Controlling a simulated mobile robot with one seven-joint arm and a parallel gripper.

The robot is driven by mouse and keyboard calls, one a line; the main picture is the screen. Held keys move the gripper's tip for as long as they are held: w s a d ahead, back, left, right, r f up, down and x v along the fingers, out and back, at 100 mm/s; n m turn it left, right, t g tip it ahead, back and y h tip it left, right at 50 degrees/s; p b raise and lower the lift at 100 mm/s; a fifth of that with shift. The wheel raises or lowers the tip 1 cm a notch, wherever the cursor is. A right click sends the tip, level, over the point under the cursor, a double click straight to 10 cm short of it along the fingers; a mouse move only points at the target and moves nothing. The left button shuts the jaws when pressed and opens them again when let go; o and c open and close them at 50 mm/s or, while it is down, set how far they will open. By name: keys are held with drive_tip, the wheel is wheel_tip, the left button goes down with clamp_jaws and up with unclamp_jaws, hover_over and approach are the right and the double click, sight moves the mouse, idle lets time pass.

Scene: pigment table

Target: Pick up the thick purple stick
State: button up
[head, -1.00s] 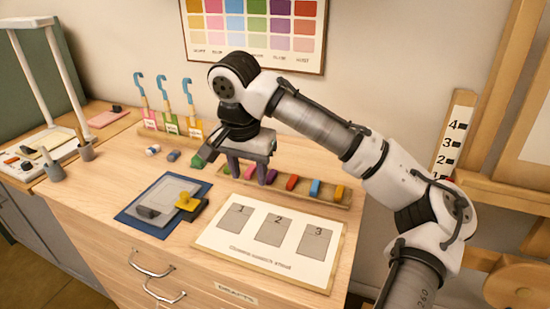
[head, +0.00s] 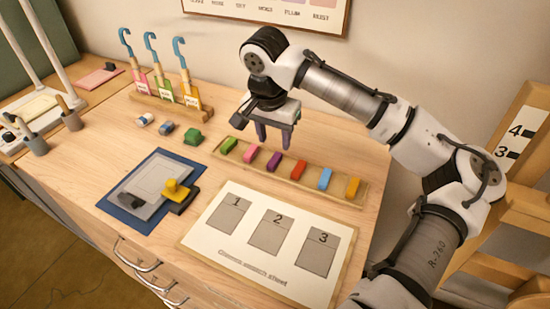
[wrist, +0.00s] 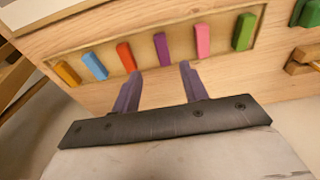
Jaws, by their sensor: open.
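The thick purple stick (head: 275,162) lies in the wooden tray (head: 322,192) between the pink stick (head: 251,154) and the red stick (head: 298,170). In the wrist view the purple stick (wrist: 162,48) stands out just beyond the gap between the fingers. My gripper (head: 274,144) is open and empty, with its two fingers pointing down above the tray near the purple stick. In the wrist view the open fingers (wrist: 160,80) show apart, with nothing between them.
A green stick (head: 229,146), a blue stick (head: 325,179) and a yellow stick (head: 353,187) share the tray. A numbered sheet (head: 212,240) lies in front. A green block (head: 193,137) sits left of the tray. A rack (head: 160,107) with blue-hooked tools stands behind.

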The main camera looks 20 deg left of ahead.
sight(275, 159)
drive_tip(key=f, duration=0.2)
drive_tip(key=f+p, duration=0.1)
drive_tip(key=f, duration=0.1)
drive_tip(key=w+f, duration=0.1)
drive_tip(key=f, duration=0.2)
drive_tip(key=shift+w+a+f+p, duration=0.1)
drive_tip(key=shift+p, duration=0.25)
drive_tip(key=shift+c, duration=0.2)
clamp_jaws()
